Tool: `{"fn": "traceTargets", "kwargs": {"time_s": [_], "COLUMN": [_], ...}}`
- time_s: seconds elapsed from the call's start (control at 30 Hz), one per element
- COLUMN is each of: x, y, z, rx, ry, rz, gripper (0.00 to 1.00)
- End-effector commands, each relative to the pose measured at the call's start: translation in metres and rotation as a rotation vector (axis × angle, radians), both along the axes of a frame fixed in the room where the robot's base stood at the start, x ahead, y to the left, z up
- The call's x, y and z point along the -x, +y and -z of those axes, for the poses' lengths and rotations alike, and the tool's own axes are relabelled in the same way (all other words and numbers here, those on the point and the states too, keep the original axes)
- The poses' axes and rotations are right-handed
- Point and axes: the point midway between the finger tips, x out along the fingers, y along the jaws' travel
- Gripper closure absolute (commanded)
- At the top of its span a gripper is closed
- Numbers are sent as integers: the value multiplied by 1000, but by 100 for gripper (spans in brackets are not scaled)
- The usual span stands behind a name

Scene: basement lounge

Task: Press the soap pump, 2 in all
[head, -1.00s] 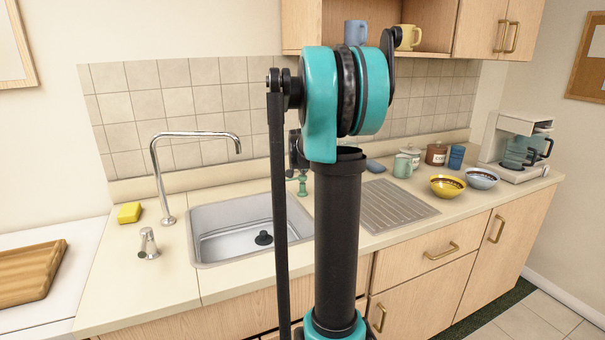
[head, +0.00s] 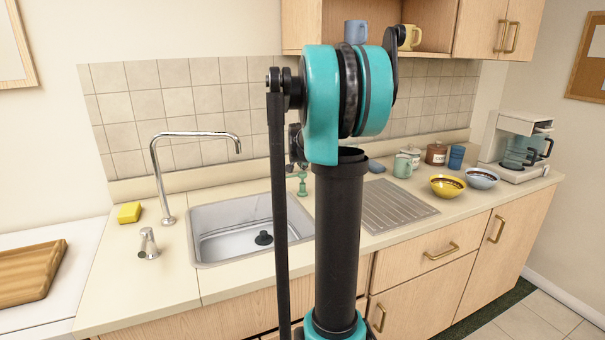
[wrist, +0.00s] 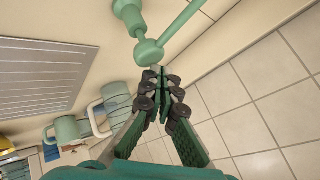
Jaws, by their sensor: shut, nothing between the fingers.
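The soap pump (head: 302,184) is green and stands on the counter behind the sink's right end, partly hidden by my arm in the head view. In the wrist view its round green head (wrist: 148,52) is at the upper middle, with a thin spout running up to the right. My gripper (wrist: 158,76) is shut and empty. Its fingertips are just below the pump head in the wrist picture; I cannot tell whether they touch it. The fingers are hidden behind my arm in the head view.
The sink (head: 228,240) has a tall faucet (head: 157,180) at its left. A ribbed drainboard (head: 395,206), green mug (head: 402,167), yellow bowl (head: 446,188) and coffee maker (head: 520,145) are to the right. The tiled wall (wrist: 270,110) is close behind the pump.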

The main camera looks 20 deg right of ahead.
Motion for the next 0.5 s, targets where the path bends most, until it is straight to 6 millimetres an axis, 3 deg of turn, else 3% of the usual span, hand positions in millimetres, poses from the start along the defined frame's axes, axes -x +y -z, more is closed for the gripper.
{"fn": "traceTargets", "kwargs": {"time_s": [0.5], "x": [0], "y": [0], "z": [-9], "rx": [0], "ry": [0], "rz": [0], "gripper": [100]}}
